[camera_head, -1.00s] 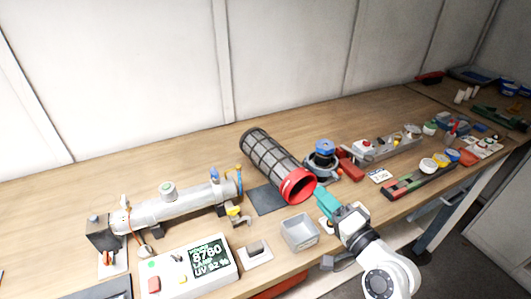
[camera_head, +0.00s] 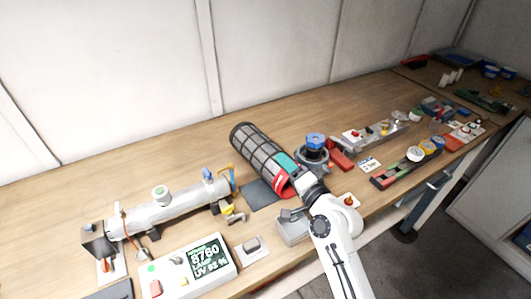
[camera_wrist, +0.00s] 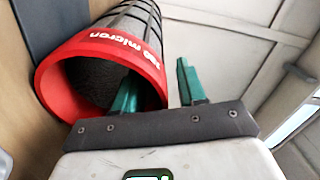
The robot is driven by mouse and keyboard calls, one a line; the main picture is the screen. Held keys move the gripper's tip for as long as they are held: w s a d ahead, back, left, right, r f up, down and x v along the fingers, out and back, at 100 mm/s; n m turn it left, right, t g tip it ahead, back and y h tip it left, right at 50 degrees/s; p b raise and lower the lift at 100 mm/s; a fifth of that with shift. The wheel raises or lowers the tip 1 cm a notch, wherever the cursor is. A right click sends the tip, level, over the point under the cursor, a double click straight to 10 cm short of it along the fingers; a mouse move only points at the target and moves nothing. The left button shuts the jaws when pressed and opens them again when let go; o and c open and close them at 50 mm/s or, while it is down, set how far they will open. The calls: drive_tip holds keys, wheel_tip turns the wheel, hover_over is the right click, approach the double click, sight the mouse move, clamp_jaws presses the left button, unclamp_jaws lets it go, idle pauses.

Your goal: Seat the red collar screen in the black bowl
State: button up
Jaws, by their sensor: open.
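The red collar screen lies on its side on the bench, a dark mesh cylinder (camera_head: 260,147) with a red collar at its near end. In the wrist view its red collar (camera_wrist: 60,75) faces me, open end towards me, with white "micron" lettering. My gripper (camera_head: 284,161) is open at the collar. In the wrist view my gripper (camera_wrist: 157,82) has its left teal finger across the opening and its right finger outside, with the collar's right wall between them. Contact is unclear. I cannot pick out a black bowl for certain.
A grey bin (camera_head: 292,232) sits under my arm at the front edge. A pale tube reactor (camera_head: 165,210) and a display box (camera_head: 190,268) are left.

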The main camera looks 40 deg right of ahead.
drive_tip(key=shift+x, duration=0.8)
clamp_jaws()
